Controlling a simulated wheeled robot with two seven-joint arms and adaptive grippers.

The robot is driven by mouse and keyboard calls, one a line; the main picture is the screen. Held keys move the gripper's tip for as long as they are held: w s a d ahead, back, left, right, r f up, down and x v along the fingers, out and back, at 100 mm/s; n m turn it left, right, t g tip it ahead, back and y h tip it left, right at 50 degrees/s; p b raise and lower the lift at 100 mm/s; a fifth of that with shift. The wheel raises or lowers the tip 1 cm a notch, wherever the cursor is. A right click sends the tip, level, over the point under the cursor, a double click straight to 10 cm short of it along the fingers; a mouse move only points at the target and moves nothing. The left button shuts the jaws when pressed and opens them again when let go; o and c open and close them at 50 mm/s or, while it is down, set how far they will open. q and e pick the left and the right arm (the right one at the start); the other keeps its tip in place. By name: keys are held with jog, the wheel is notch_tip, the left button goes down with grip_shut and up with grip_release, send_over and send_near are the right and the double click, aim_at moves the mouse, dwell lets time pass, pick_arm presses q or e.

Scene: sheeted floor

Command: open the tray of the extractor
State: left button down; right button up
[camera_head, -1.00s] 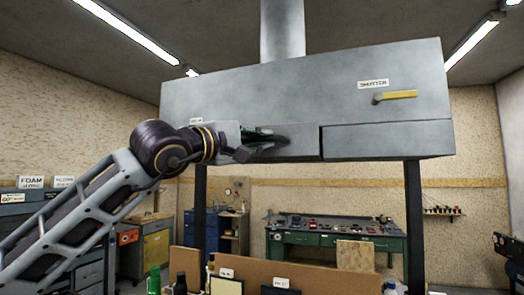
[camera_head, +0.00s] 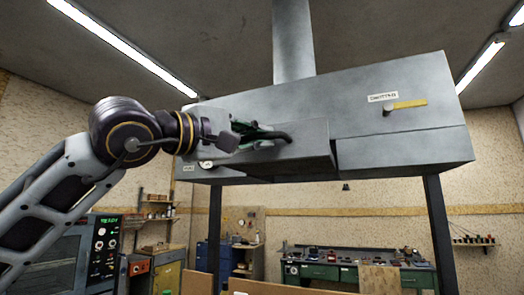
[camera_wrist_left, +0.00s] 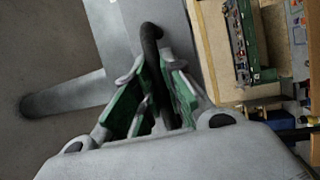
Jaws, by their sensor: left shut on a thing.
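The extractor (camera_head: 380,135) is a large grey metal hood on dark posts, with a duct rising from its top. Its tray (camera_head: 312,155) is the grey drawer at the lower left of the hood, and its front stands out from the fixed panel on the right. My left gripper (camera_head: 262,134) is at the tray front, its green-padded fingers shut on the dark curved handle (camera_head: 283,137). In the left wrist view the handle (camera_wrist_left: 151,40) runs between the fingers (camera_wrist_left: 155,85). The fingers hide part of the handle. My right gripper is not in view.
A yellow shutter lever (camera_head: 408,104) sits on the hood's upper right, beside a label. A green workbench (camera_head: 320,271) stands behind, below the hood. Brown panels (camera_head: 285,288) stand low in front. The space directly beneath the hood looks open.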

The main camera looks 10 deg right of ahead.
pick_arm(q)
jog(key=shift+s+a+f, duration=0.2)
jog(key=shift+s+a, duration=0.1)
jog(key=shift+s, duration=0.15)
jog(key=shift+s+a+b, duration=0.45)
jog(key=shift+s+b, duration=0.1)
jog(key=shift+s, duration=0.15)
jog(key=shift+s+a+r+b, duration=0.1)
jog(key=shift+s+a+b, duration=0.2)
jog(key=shift+s+a, duration=0.35)
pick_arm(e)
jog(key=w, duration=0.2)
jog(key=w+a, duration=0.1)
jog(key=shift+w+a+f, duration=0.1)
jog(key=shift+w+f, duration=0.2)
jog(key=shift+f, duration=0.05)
pick_arm(q)
jog(key=shift+s+d, duration=0.1)
jog(key=shift+d, duration=0.05)
jog(key=c, duration=1.5)
grip_release()
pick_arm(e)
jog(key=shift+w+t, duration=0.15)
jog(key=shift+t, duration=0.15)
